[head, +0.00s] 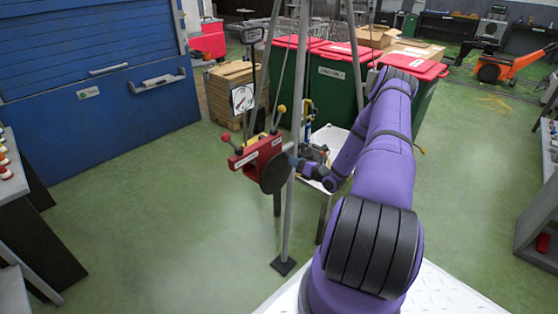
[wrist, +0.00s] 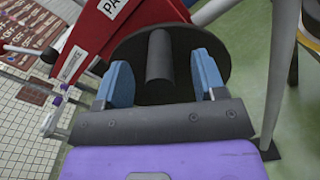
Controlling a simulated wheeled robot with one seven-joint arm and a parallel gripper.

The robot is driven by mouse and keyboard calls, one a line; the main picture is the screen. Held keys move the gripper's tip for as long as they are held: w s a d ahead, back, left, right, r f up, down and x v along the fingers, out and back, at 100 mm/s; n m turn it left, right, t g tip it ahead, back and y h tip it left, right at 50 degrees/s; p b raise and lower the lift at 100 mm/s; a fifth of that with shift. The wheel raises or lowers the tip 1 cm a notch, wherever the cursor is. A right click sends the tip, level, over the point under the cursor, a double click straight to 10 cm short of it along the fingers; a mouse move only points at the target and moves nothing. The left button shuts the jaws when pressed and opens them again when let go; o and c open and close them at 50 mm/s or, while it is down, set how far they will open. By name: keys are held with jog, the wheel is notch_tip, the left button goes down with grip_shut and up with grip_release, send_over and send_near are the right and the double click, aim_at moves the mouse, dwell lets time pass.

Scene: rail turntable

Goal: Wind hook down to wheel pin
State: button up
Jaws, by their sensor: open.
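A red winch box (head: 257,152) with levers, one red-knobbed and others yellow-knobbed, is mounted on a grey tripod leg. Its dark round wheel (head: 275,173) faces my arm. In the wrist view the wheel (wrist: 215,45) carries a dark cylindrical pin (wrist: 160,58) that points towards me. My gripper (wrist: 163,82) is open, with one blue finger on each side of the pin and visible gaps between. In the head view my gripper (head: 296,164) is beside the wheel and small. I cannot make out the hook for certain.
Tripod legs (head: 289,215) stand close around the winch. A white dial gauge (head: 242,98) is behind it. A white-topped table (head: 332,140) with small equipment stands behind my arm. Red-lidded green bins (head: 335,75) and a blue cabinet (head: 100,85) are farther back. Green floor at left is clear.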

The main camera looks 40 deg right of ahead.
jog(key=s, duration=0.6)
jog(key=shift+s+d, duration=0.2)
jog(key=shift+s, duration=0.1)
dwell(0.8)
